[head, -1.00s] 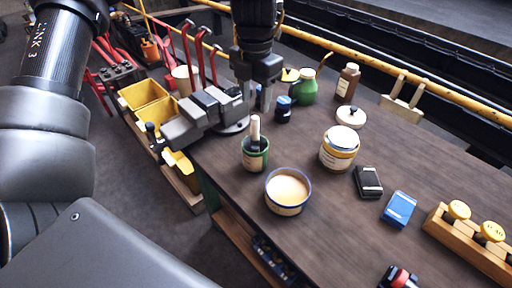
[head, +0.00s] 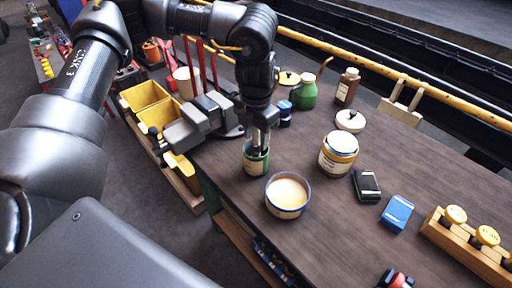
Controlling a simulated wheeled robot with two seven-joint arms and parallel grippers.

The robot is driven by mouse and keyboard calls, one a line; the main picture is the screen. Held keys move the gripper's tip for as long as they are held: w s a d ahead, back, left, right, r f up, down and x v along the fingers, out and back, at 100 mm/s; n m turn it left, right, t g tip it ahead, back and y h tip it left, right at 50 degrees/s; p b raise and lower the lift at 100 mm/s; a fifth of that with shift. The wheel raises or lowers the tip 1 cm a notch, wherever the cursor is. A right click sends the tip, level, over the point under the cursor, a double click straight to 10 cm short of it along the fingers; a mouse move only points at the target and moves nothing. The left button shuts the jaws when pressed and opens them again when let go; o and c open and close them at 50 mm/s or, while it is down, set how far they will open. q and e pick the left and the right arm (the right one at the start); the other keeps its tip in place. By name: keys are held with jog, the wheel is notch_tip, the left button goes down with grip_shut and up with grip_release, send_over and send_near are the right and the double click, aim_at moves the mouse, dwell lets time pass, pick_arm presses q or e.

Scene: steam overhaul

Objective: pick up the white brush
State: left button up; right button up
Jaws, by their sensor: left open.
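A green can with a pale label (head: 256,164) stands near the left edge of the dark workbench. The upright white handle seen in it earlier, likely the white brush, is now hidden or nearly so by my left gripper. My left gripper (head: 260,145) points down right over the can's mouth, its two fingers open around where the handle stood. I cannot tell if the fingers touch the handle or the can. My right gripper is not in view.
A bowl of cream-coloured stuff (head: 288,193) stands close in front of the can. A labelled tin (head: 338,154), a black box (head: 367,186) and a blue box (head: 397,212) lie to the right. A grey vise (head: 203,120) is at the left.

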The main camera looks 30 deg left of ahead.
pick_arm(q)
jog(key=shift+f, duration=0.25)
grip_shut()
jog(key=shift+r, duration=0.1)
